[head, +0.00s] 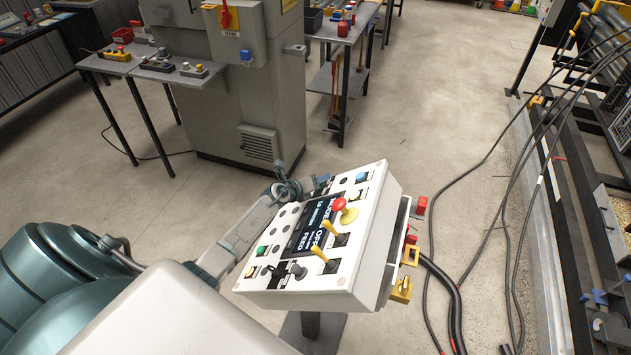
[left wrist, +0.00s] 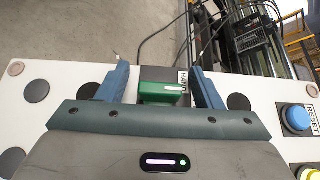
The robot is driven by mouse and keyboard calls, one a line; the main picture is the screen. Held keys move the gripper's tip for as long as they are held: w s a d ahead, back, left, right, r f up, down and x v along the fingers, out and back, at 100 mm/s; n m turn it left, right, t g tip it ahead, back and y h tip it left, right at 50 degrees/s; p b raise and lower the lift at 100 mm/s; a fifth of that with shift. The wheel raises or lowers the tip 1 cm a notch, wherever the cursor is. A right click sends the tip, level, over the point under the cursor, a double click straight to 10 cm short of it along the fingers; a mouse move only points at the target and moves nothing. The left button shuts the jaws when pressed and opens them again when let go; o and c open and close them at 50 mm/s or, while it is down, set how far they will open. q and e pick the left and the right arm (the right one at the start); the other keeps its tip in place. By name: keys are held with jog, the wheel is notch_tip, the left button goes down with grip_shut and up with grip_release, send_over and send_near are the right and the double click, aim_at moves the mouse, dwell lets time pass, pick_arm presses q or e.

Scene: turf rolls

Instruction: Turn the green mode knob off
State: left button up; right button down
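The green mode knob (left wrist: 160,92) shows in the left wrist view, a green block with a white line on its right half. A label that seems to read HAND (left wrist: 184,78) is at its upper right. My left gripper (left wrist: 160,70) is open, with one finger on each side of the knob and a narrow gap to each. In the head view my left gripper (head: 288,189) is at the far left edge of the white control panel (head: 345,284); I cannot make out the knob there. The panel's screen (head: 312,228) seems to read MODE OFF. My right gripper is not in view.
A blue RESET button (left wrist: 296,118) sits to the right of the gripper. A red mushroom button (head: 340,204), yellow levers (head: 330,228) and a green button (head: 262,250) are on the same panel. Cables (head: 470,200) lie on the floor to the right.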

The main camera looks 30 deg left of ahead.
pick_arm(q)
jog(key=shift+s, duration=0.15)
jog(key=v, duration=1)
jog(key=shift+s+r, duration=0.2)
jog(key=shift+a, duration=0.1)
